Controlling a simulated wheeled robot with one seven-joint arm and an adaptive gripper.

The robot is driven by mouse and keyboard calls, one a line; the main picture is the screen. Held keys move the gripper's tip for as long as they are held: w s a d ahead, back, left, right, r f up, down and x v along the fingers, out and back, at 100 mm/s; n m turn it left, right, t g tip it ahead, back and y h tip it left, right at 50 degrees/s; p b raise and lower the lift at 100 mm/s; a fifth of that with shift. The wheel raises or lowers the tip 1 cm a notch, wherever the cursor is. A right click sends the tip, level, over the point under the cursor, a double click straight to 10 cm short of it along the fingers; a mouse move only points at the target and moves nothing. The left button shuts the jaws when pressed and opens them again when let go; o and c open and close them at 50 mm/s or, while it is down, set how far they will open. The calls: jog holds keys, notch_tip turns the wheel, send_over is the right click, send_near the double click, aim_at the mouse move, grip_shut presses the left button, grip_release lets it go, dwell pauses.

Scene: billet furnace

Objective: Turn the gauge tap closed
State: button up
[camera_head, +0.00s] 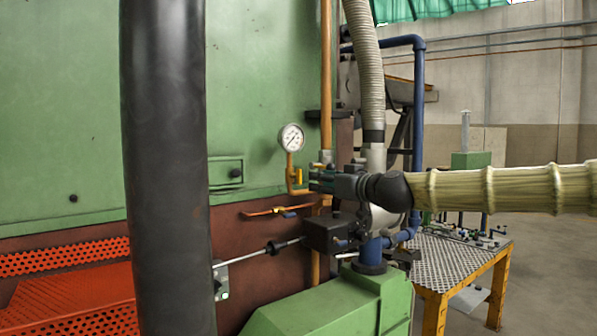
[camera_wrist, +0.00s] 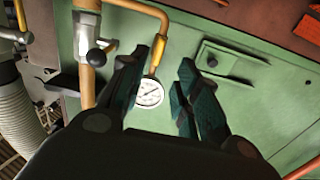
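The pressure gauge (camera_head: 291,138) has a round white dial and stands on a thin brass pipe in front of the green furnace wall. The gauge tap (camera_head: 298,175), with a yellow handle, is on that pipe just below the dial. In the wrist view the gauge (camera_wrist: 149,93) shows between my fingers, and the yellow tap handle (camera_wrist: 158,50) is beside the left fingertip. My gripper (camera_head: 312,180) points left, its fingertips close to the tap. Contact with the handle cannot be told.
A vertical copper pipe (camera_head: 326,75) and a ribbed grey hose (camera_head: 366,60) stand behind my gripper. A grey valve (camera_wrist: 87,35) with a black knob is left of my fingers. An orange lever (camera_head: 270,211) is below. A metal-topped table (camera_head: 455,262) stands at right.

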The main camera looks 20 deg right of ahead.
aim_at(301, 171)
jog(key=shift+r+p+x, duration=0.3)
jog(key=shift+p+x, duration=0.25)
jog(key=shift+x, duration=1.2)
jog(key=shift+r+p+x, duration=0.3)
jog(key=shift+p+x, duration=0.2)
jog(key=shift+x, duration=1.3)
jog(key=shift+r+p+x, duration=0.3)
jog(key=shift+p+x, duration=0.25)
jog(key=shift+x, duration=1.2)
jog(key=shift+w+d, duration=0.1)
grip_shut()
